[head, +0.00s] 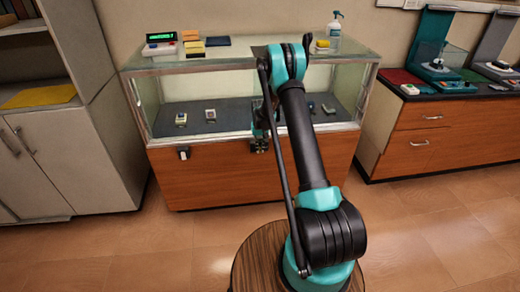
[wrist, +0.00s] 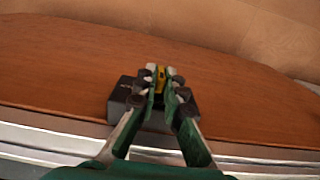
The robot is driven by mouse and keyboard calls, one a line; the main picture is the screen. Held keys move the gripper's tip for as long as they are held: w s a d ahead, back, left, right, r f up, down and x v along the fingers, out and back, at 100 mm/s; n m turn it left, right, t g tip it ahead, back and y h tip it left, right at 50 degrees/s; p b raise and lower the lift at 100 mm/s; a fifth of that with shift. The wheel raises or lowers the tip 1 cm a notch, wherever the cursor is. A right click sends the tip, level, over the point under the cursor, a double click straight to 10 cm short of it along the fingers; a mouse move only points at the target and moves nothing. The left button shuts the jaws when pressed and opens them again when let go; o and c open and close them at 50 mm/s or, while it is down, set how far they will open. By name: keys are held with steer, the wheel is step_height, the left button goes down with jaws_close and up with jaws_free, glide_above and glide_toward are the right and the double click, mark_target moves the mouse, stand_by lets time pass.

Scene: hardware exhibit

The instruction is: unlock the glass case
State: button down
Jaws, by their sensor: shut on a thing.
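The glass case (head: 240,135) stands in the middle of the head view, on a wooden base with a reddish-brown front (head: 225,180). My gripper (head: 259,145) is low at the case's front, partly behind my arm. In the wrist view, my gripper (wrist: 162,84) is shut on a small yellow piece (wrist: 161,73). A dark block (wrist: 122,97) with faint lettering sits right by the fingertips against the wooden panel. I cannot tell whether the yellow piece is in the block or in front of it. A small dark lock-like fitting (head: 183,153) is on the base's left front.
Several small items lie on the dark shelf inside the case. On its top are a display box (head: 161,44), yellow blocks and a spray bottle (head: 334,32). Cabinets stand left (head: 75,150) and right (head: 430,140). The floor before the case is clear at left.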

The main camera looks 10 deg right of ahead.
steer(key=shift+d, duration=0.1)
steer(key=y, duration=0.7)
steer(key=d+y, duration=0.1)
steer(key=y, duration=0.3)
steer(key=shift+d+f+y, duration=0.1)
steer(key=shift+f+y, duration=0.2)
steer(key=shift+f, duration=0.1)
steer(key=shift+y, duration=0.3)
stand_by(0.3)
steer(key=c, duration=1.6)
jaws_free()
steer(key=shift+c, duration=0.2)
steer(key=shift+d, duration=0.1)
